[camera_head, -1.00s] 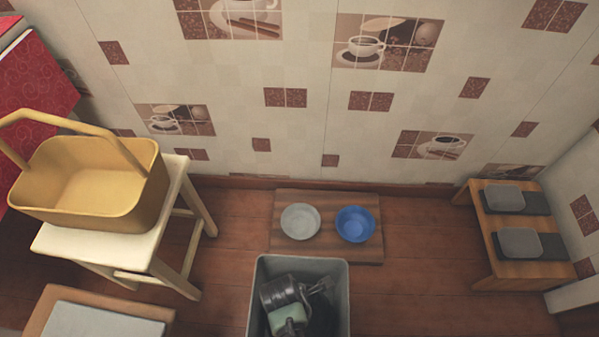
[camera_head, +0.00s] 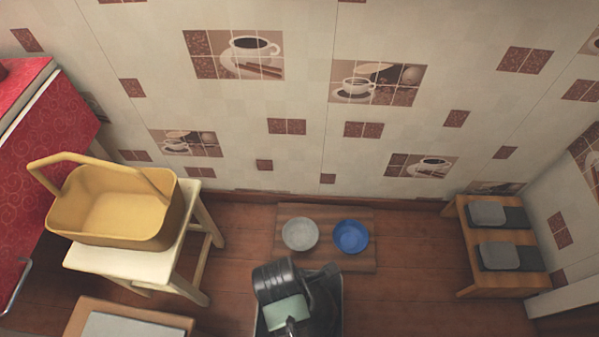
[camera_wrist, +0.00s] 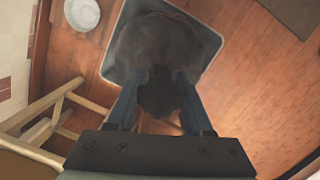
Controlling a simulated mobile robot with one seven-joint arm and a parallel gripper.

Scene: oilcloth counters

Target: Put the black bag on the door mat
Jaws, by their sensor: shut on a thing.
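The black bag (camera_wrist: 155,42) shows in the wrist view as a dark, bulging shape with a gathered neck between the fingers. My gripper (camera_wrist: 160,84) is shut on that neck. The bag hangs over or partly inside a grey bin (camera_wrist: 205,42); how far it is out of the bin I cannot tell. In the head view my arm covers most of the bin, and only its right rim (camera_head: 341,308) shows clearly. A flat brownish rectangle on the floor (camera_wrist: 290,13), at the top right of the wrist view, looks like the door mat; it is partly cut off.
A wooden board (camera_head: 287,265) with a pale bowl (camera_head: 300,235) and a blue bowl (camera_head: 351,237) lies beyond the bin. A white stool (camera_head: 130,263) bearing a yellow basket (camera_head: 115,205) stands left. A low wooden bench (camera_head: 465,230) stands right, with clear floor before it.

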